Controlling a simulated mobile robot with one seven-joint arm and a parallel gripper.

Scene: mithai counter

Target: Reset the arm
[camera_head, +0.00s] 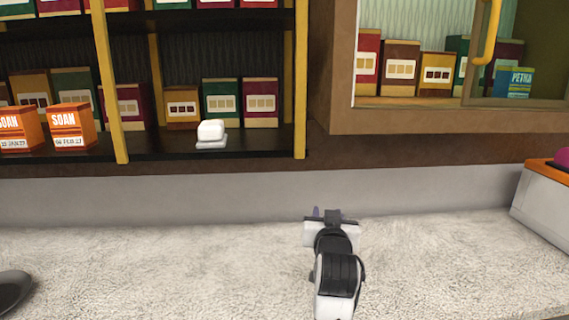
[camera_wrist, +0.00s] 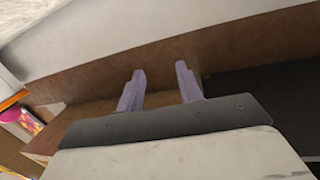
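My gripper (camera_wrist: 160,88) shows in the wrist view with its two purple-grey fingers apart and nothing between them. Behind the fingers are a brown surface and a pale wall band. In the head view my arm reaches up from the bottom, right of centre, over the pale speckled counter (camera_head: 180,270). The gripper (camera_head: 317,212) at its far end is mostly hidden behind the wrist; only a small purple tip shows. It touches no object that I can see.
Dark shelves (camera_head: 265,140) with yellow posts hold several boxes, two orange SOAN boxes (camera_head: 70,127) and a white block (camera_head: 211,131). A cabinet (camera_head: 430,118) with boxes hangs at upper right. A white, orange-rimmed container (camera_head: 543,200) stands right; a dark round dish (camera_head: 12,290) lies left. The counter between is clear.

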